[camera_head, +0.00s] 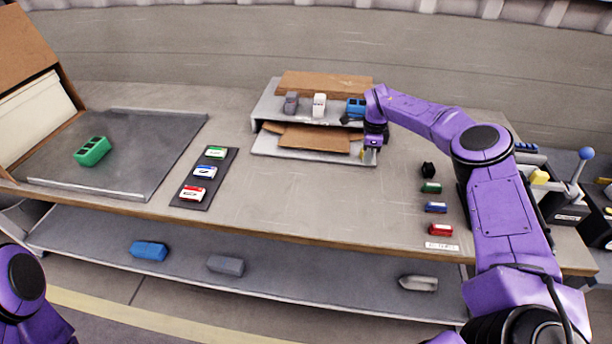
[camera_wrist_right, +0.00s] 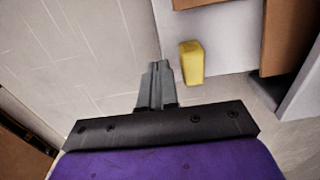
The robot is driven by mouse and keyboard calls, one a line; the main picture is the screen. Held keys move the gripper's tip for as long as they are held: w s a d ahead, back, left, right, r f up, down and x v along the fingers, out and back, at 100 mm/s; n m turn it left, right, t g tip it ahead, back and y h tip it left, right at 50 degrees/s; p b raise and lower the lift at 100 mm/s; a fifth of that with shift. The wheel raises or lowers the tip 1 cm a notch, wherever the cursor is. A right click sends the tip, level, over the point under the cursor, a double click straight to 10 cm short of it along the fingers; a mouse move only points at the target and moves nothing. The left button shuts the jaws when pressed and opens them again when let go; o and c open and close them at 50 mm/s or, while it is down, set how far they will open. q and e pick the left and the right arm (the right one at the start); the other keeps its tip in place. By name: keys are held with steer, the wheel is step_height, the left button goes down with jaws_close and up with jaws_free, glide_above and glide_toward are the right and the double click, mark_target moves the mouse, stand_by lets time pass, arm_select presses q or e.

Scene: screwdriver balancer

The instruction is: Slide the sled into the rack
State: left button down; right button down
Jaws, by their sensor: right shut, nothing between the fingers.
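The rack (camera_head: 266,108) is a grey shelf unit at the back centre of the bench, with an open lower level. The sled appears to be the flat grey plate (camera_head: 300,156) low at the rack's front, sticking out towards me; how far it reaches inside is hidden. My left gripper is out of view.
Cardboard (camera_head: 315,138) lies on the plate. Small blocks, including a white one (camera_head: 319,105) and a blue one (camera_head: 356,107), stand on the rack's upper level. A dark strip (camera_head: 184,203) with coloured blocks lies left. Open bench lies in front of the rack.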

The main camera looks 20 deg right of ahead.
step_height(320, 180, up, 7)
steer(key=p, duration=0.4)
steer(key=shift+a, duration=0.15)
steer(key=shift+w+f, duration=0.1)
steer(key=shift+w, duration=0.05)
